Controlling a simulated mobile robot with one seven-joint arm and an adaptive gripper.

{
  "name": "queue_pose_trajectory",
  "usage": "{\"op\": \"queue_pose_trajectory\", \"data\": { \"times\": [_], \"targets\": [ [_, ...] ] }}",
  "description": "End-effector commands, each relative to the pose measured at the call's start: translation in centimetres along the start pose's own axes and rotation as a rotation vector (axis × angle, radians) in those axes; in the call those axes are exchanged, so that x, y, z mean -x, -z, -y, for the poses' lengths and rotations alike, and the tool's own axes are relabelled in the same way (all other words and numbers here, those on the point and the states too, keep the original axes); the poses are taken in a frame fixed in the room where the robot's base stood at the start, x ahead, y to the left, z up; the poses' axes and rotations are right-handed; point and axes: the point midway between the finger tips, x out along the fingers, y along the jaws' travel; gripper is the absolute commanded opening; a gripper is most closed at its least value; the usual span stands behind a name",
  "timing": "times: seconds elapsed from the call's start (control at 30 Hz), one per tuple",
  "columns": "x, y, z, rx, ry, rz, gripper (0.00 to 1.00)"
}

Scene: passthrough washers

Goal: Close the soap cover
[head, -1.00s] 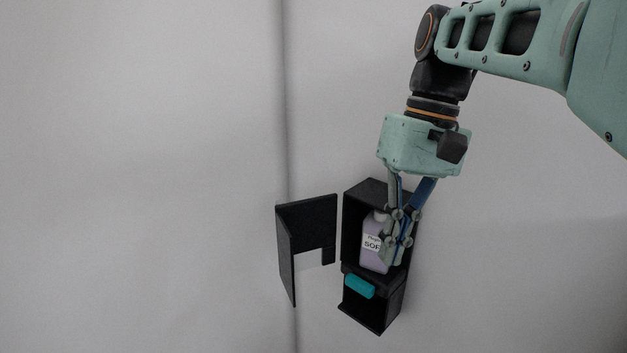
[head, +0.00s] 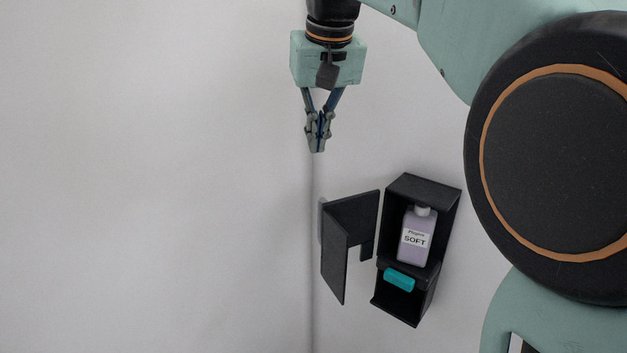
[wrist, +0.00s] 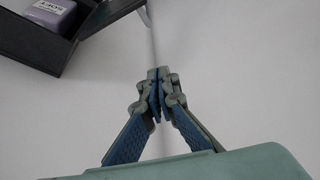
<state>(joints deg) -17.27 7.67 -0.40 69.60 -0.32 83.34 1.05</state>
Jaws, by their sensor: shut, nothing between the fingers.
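The soap cover (head: 345,238) is a black panel with a notch in its lower edge. It stands swung open to the left of the black soap box (head: 426,190) on the wall. In the wrist view my gripper (wrist: 158,95) points toward the wall seam. The box (wrist: 40,45) and bottle (wrist: 48,12) show at the upper left there.
A plain grey wall (head: 150,180) fills the background, with a vertical seam (head: 312,200) behind the cover. The space left of the cover is clear. My own arm fills the right side of the head view.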

Motion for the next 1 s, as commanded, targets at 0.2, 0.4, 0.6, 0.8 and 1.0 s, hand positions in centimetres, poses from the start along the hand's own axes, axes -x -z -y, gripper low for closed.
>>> {"op": "queue_pose_trajectory", "data": {
  "times": [0.2, 0.4, 0.6, 0.8, 1.0],
  "targets": [
    [-2.7, -0.1, 0.0, 0.000, 0.000, 0.003, 0.00],
    [-7.1, -0.1, 0.0, 0.000, 0.000, 0.005, 0.00],
    [-9.4, -0.8, 0.1, 0.001, 0.001, -0.003, 0.00],
    [-8.8, -3.0, 0.0, 0.000, 0.000, 0.000, 0.00],
    [-8.6, -3.8, 0.0, 0.000, 0.000, 0.000, 0.00]
  ]
}}
